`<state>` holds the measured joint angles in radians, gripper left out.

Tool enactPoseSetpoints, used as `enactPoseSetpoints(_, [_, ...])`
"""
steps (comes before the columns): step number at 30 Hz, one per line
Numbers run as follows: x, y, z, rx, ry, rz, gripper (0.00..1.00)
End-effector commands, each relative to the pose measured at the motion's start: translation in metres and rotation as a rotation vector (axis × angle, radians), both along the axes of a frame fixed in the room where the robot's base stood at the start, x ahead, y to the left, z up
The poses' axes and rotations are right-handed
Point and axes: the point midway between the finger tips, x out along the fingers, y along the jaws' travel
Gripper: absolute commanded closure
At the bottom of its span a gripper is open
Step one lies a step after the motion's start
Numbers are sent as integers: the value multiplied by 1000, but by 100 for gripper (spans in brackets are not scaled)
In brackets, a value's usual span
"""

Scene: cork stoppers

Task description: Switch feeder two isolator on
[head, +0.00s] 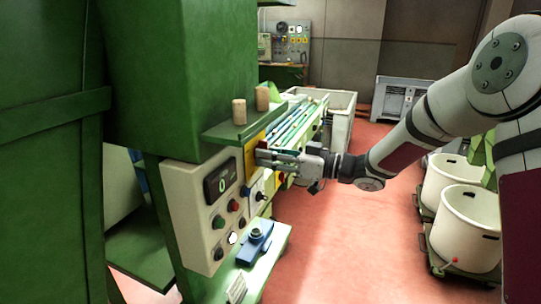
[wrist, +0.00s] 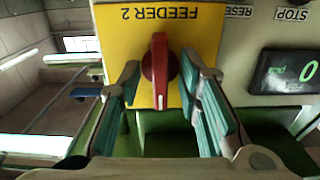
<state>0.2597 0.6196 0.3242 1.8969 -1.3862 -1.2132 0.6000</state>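The feeder two isolator is a red rotary knob (wrist: 160,68) on a yellow plate (wrist: 205,25). The plate's "FEEDER 2" label appears upside down in the wrist view. The knob's long grip runs vertically in that view; I see no on or off marks. My gripper (wrist: 160,80) is open, with one teal-padded finger on each side of the knob and visible gaps between. In the head view my gripper (head: 264,157) reaches the panel's yellow plate (head: 251,151) from the right, and the knob is mostly hidden.
A grey control panel (head: 195,196) with a display reading 0 and several buttons adjoins the plate. Two corks (head: 239,112) stand on the green ledge above. A blue device (head: 258,241) sits on a lower shelf. White bins (head: 461,221) stand at right; red floor lies between.

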Motion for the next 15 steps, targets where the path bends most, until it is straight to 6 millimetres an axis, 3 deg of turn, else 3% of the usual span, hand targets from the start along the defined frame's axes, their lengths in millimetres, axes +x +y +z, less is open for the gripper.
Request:
enactPoseSetpoints(7, [-4,-14,1,1,-1,-2,68])
enactPoseSetpoints(15, [-22,-64,0,0,-1,-4,68])
